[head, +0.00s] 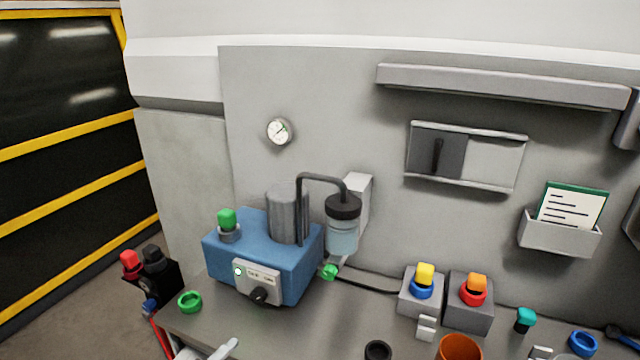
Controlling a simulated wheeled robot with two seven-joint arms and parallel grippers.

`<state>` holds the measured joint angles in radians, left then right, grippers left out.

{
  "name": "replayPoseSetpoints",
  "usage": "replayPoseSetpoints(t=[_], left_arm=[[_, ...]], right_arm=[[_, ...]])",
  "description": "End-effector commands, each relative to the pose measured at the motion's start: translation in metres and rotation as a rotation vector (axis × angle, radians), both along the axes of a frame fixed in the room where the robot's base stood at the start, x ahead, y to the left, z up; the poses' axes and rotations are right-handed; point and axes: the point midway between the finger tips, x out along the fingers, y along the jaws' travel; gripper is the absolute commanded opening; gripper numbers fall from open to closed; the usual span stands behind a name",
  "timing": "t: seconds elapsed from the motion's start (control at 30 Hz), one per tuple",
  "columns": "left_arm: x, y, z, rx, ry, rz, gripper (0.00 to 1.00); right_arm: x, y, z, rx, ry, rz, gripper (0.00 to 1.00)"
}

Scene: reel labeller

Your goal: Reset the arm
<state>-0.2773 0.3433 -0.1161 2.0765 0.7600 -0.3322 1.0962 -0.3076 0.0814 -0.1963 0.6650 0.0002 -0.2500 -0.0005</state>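Neither of my grippers can be made out in the head view. A white, rounded piece (222,349) shows at the bottom edge, left of centre; I cannot tell whether it is part of my arm. A blue machine (262,258) with a grey cylinder, a green knob on top and a black dial on its front panel stands on the grey bench (335,318). A clear jar (343,235) with a black lid is joined to it by a bent dark tube.
Grey blocks with yellow (425,274) and orange (477,284) caps stand at right. An orange cup (459,349), a green ring (189,302) and a blue ring (583,343) are near the front. A black box (157,277) with red and black knobs is at the left edge.

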Motion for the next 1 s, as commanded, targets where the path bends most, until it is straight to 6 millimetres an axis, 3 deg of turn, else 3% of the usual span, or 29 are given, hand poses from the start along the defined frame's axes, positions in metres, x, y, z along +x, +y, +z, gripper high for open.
replayPoseSetpoints(t=[0.1,0.2,0.5,0.9,1.0], left_arm=[[-0.033,-0.021,-0.023,0.279,0.057,-0.103,0.57],[-0.064,-0.031,-0.041,0.533,0.109,-0.206,0.57],[-0.156,-0.018,-0.076,1.13,0.293,-0.527,0.57],[-0.237,0.013,-0.077,1.451,0.497,-0.838,0.57],[-0.23,0.013,-0.101,1.451,0.505,-0.851,0.57]], right_arm=[[0.0,0.0,0.0,0.0,0.0,0.0,0.36],[0.0,0.001,0.0,0.001,0.0,0.0,0.36],[0.0,0.001,0.0,0.001,-0.001,0.001,0.36],[0.001,0.001,0.0,0.001,-0.001,0.001,0.36],[0.001,0.001,0.001,0.001,-0.002,0.001,0.36]])
